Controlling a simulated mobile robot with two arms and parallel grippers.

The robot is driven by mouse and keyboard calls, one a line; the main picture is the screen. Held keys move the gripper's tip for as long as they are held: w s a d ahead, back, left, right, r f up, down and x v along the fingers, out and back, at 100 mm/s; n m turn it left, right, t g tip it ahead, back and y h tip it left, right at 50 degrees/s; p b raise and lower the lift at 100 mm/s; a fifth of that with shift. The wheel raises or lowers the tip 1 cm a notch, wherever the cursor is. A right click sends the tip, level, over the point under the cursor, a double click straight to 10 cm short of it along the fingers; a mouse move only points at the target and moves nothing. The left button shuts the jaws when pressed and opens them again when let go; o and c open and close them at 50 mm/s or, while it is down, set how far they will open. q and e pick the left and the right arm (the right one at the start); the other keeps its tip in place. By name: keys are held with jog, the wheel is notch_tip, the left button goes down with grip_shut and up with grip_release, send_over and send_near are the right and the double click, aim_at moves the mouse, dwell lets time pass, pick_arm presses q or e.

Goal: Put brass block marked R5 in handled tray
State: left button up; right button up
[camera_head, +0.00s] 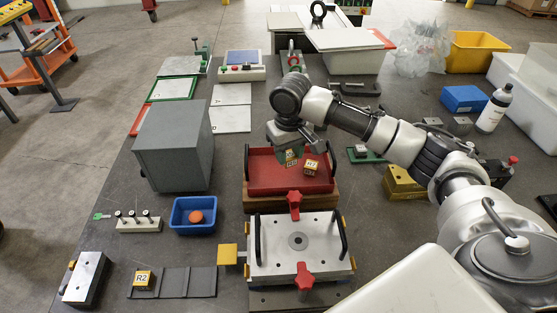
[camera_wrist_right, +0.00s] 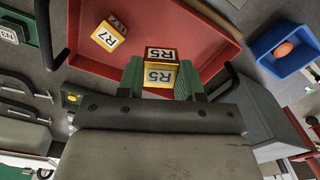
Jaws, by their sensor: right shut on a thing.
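The brass block marked R5 (camera_head: 291,159) is between the green-padded fingers of my right gripper (camera_head: 289,153). In the right wrist view the R5 block (camera_wrist_right: 160,75) shows its label on two faces, with the fingers pressed on its sides. The red handled tray (camera_head: 263,183) has a black handle at each end. My right gripper is over the tray; I cannot tell if the block touches the tray floor. A brass block marked R7 (camera_head: 312,168) lies in the tray, apart from R5, and shows in the wrist view (camera_wrist_right: 109,37). My left gripper is not in view.
A grey box (camera_head: 172,145) and a blue bin (camera_head: 193,214) with an orange piece stand left of the tray. A steel mould plate (camera_head: 270,262) with red knobs lies in front. A block marked R2 (camera_head: 143,280) sits on a dark rack at front left.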

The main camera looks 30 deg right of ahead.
aim_at(278, 173)
jog(key=w+f, duration=0.1)
jog(key=w+a, duration=0.1)
jog(key=w, duration=0.1)
jog(key=shift+f, duration=0.35)
jog(key=shift+w+a+f, duration=0.1)
jog(key=shift+w+f, duration=0.05)
jog(key=shift+w, duration=0.05)
jog(key=shift+f+p, duration=0.25)
jog(key=shift+p, duration=0.05)
notch_tip(278, 173, down, 3)
jog(key=shift+f+p, duration=0.1)
jog(key=shift+p, duration=0.4)
jog(key=shift+f, duration=0.25)
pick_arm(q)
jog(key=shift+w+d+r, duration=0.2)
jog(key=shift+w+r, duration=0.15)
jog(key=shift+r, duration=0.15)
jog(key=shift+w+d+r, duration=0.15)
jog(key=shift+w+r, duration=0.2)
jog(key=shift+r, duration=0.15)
pick_arm(e)
jog(key=o, duration=1.1)
jog(key=shift+f, duration=0.1)
jog(key=shift+c, duration=0.2)
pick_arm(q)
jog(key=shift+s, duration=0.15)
